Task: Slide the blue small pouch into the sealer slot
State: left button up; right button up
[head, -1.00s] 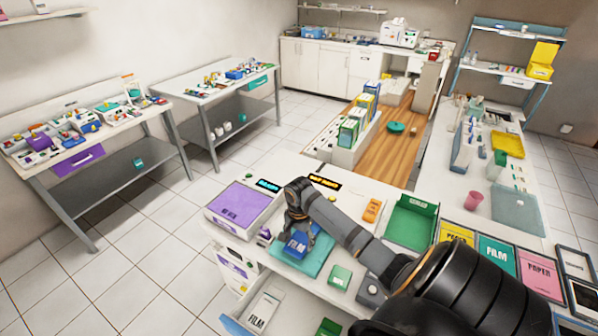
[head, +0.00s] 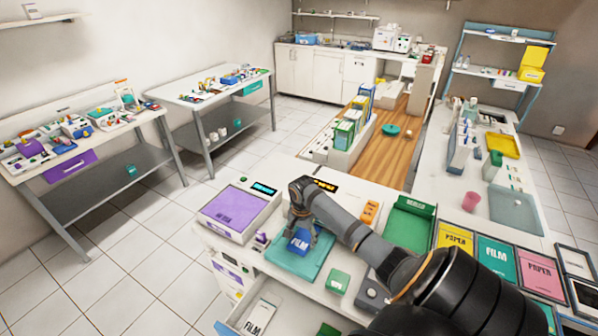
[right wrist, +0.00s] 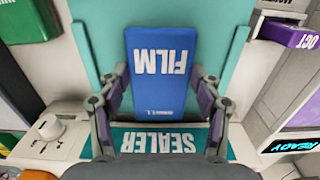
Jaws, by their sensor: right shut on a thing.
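The blue small pouch (head: 299,243), marked FILM, is in my right gripper (head: 302,232), over the teal tray (head: 284,262). In the right wrist view the pouch (right wrist: 160,70) lies between the two fingers of the right gripper (right wrist: 160,82), which is shut on its sides. A teal plate marked SEALER (right wrist: 160,138) shows past the pouch's lower end, between the finger bases. In the head view the sealer is mostly hidden behind my right arm; I cannot see its slot. My left gripper is not in view.
A purple-topped device (head: 238,208) stands left of the tray. A green box (head: 338,282) and an orange block (head: 370,213) lie to the right, with a green bin (head: 408,225) beyond. An open drawer (head: 250,318) juts out at the front.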

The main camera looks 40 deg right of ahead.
jog(key=shift+f+p, duration=0.1)
jog(key=shift+p, duration=0.45)
dwell(0.7)
jog(key=o, duration=1.3)
jog(key=shift+c, duration=0.2)
notch_tip(320, 180, up, 12)
